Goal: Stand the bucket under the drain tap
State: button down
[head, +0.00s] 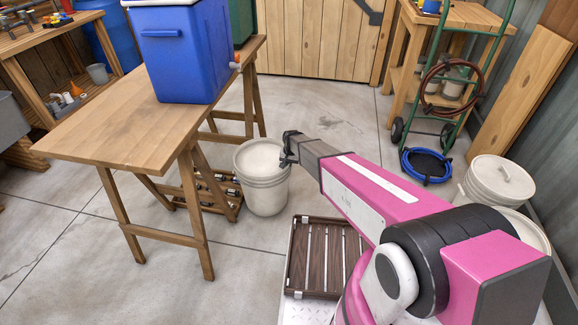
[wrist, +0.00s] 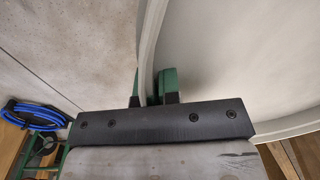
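The off-white bucket (head: 263,190) is upright beside the right side of the wooden table, at or near the floor; I cannot tell whether it touches. The blue cooler box (head: 178,52) stands on the table, with the small drain tap (head: 236,66) on its right side, over the table's edge. The bucket is nearer to me than the tap and not directly below it. My gripper (head: 287,150) is at the bucket's right rim. In the wrist view my green fingers (wrist: 157,88) are on either side of the bucket wall (wrist: 240,65), shut on the rim.
The wooden table (head: 120,138) has trestle legs and a low rack (head: 205,190) beneath, close to the bucket. A slatted platform (head: 325,255) lies in front. A green hand truck (head: 440,125) and lidded bucket (head: 497,185) are right. Floor behind the bucket is clear.

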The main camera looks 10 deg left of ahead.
jog(key=shift+f, duration=0.1)
jog(key=c, duration=1.3)
grip_release()
jog(key=shift+c, duration=0.2)
notch_tip(320, 180, up, 12)
jog(key=s+d+r, duration=0.4)
jog(key=s+d, duration=0.4)
jog(key=d, duration=0.2)
jog(key=s+d+r, duration=0.4)
jog(key=s+d, duration=0.3)
jog(key=d, duration=0.3)
jog(key=s+d+r+n, duration=0.1)
jog(key=s+d+r, duration=0.4)
jog(key=s+d, duration=0.3)
jog(key=d, duration=0.3)
jog(key=shift+s+h, duration=0.35)
jog(key=shift+h, duration=0.05)
